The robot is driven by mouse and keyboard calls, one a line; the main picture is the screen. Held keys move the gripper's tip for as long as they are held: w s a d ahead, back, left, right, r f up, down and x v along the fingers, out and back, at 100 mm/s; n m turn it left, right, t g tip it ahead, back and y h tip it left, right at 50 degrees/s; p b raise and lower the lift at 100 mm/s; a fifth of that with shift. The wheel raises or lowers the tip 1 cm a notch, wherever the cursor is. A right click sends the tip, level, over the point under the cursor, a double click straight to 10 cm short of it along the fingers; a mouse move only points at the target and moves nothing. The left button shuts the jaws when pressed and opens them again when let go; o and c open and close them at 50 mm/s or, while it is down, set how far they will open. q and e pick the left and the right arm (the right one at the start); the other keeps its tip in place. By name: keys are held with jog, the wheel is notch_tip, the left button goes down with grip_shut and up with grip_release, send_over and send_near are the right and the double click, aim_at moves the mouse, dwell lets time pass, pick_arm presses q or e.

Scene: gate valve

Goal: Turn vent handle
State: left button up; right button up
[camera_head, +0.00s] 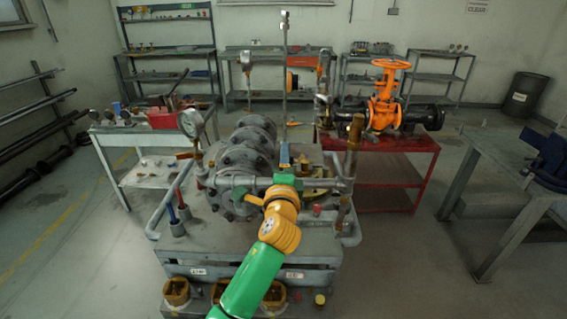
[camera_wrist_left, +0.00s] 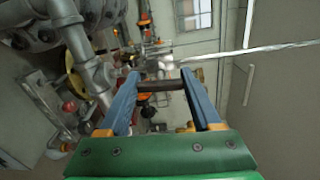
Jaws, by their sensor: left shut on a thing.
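My left arm comes up from the bottom of the head view, and its blue-fingered gripper (camera_head: 284,155) is at the pipework on the near side of the valve rig (camera_head: 245,158). In the left wrist view the two blue fingers of this gripper (camera_wrist_left: 160,74) are spread, with a short dark brown bar (camera_wrist_left: 162,86) between them, touching or nearly touching both. The bar looks like the vent handle, and the gripper is shut on it. In the head view my gripper and arm hide the handle. My right gripper is in neither view.
A pressure gauge (camera_head: 190,124) stands left of the rig. A grey pipe (camera_wrist_left: 90,75) runs close to the left finger in the wrist view. An orange valve (camera_head: 384,98) sits on a red bench (camera_head: 388,143) at the right. Floor is clear between benches.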

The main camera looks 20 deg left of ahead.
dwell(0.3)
pick_arm(q)
jog(key=o, duration=1.4)
jog(key=b+v, duration=0.1)
jog(key=v, duration=0.6)
jog(key=shift+d, duration=0.1)
